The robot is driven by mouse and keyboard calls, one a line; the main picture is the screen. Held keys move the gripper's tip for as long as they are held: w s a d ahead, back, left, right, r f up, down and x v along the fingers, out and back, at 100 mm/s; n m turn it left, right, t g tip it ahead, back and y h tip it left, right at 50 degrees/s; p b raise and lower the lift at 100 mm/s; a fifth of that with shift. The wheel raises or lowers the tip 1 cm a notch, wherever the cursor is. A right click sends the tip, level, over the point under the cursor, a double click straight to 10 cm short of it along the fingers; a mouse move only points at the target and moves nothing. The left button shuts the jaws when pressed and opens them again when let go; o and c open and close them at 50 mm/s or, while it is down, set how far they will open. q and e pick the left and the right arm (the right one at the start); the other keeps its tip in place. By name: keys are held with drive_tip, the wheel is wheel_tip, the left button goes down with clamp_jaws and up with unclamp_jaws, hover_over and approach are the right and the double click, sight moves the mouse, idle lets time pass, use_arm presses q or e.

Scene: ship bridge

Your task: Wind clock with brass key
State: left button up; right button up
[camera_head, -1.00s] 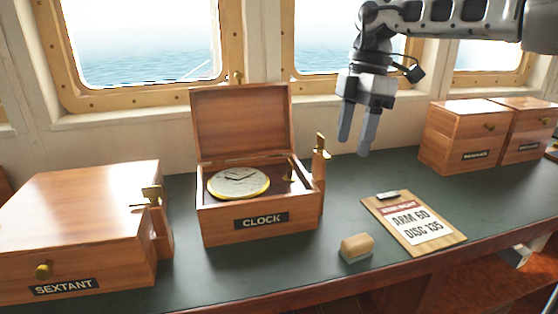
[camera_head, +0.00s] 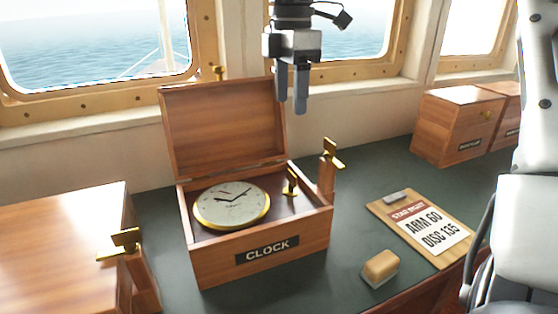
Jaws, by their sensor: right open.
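The clock (camera_head: 231,205) lies face up with a brass rim inside an open wooden box labelled CLOCK (camera_head: 262,262). A small brass key (camera_head: 290,184) stands upright inside the box, to the right of the clock. The box's lid (camera_head: 222,124) is raised. A brass fitting (camera_head: 333,155) tops a wooden post at the box's right side. My right gripper (camera_head: 291,103) hangs fingers down above and behind the box's right part, empty and open, with a narrow gap between its fingers. My left gripper is not in view.
A wooden box (camera_head: 62,245) with a brass fitting (camera_head: 121,244) stands at left. A wood-handled block (camera_head: 380,268) and a clipboard (camera_head: 421,229) lie on the dark counter (camera_head: 330,285) at right. Other wooden boxes (camera_head: 458,125) stand at back right.

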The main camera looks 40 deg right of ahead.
sight(291, 172)
drive_tip(key=f, duration=1)
drive_tip(key=s+f+p, duration=0.1)
drive_tip(key=f, duration=0.4)
drive_tip(key=shift+r, duration=0.1)
drive_tip(key=shift+w, duration=0.1)
drive_tip(key=c, duration=1)
